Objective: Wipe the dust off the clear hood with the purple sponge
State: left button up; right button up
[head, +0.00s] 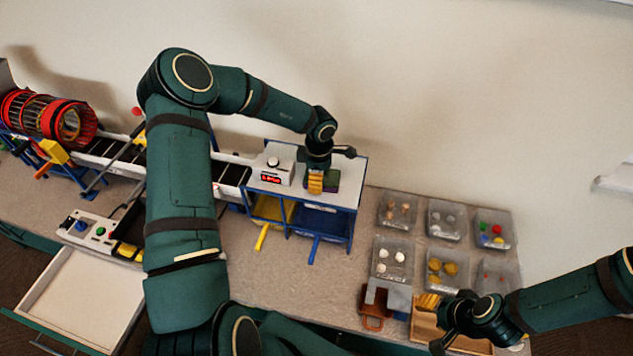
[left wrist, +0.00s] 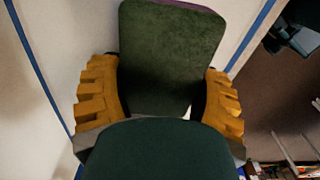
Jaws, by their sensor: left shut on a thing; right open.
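My left gripper (head: 316,182) is shut on the purple sponge (head: 333,179) over the white, blue-edged top of the stand. In the left wrist view the sponge (left wrist: 172,55) shows a dark green face with a thin purple edge at its far end, between the yellow ribbed fingers. Whether the sponge touches the surface below cannot be told. I cannot pick out the clear hood or its dust for certain. My right gripper (head: 440,318) is open at the lower right, over a wooden tray, and looks empty.
A white box with a red display (head: 272,172) stands left of the sponge on the blue-edged stand (head: 342,200). A conveyor (head: 105,152) leads left to a red drum (head: 50,116). Several clear bins (head: 397,225) stand right. An open drawer (head: 80,295) juts out lower left.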

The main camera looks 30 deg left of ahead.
pick_arm(q)
jog(key=shift+w+a, duration=0.3)
jog(key=shift+w, duration=0.9)
jog(key=shift+w+a, duration=0.3)
jog(key=shift+w, duration=0.9)
jog(key=shift+w+a, duration=0.3)
jog(key=shift+w, duration=0.9)
jog(key=shift+r, duration=3)
notch_tip(320, 180, up, 3)
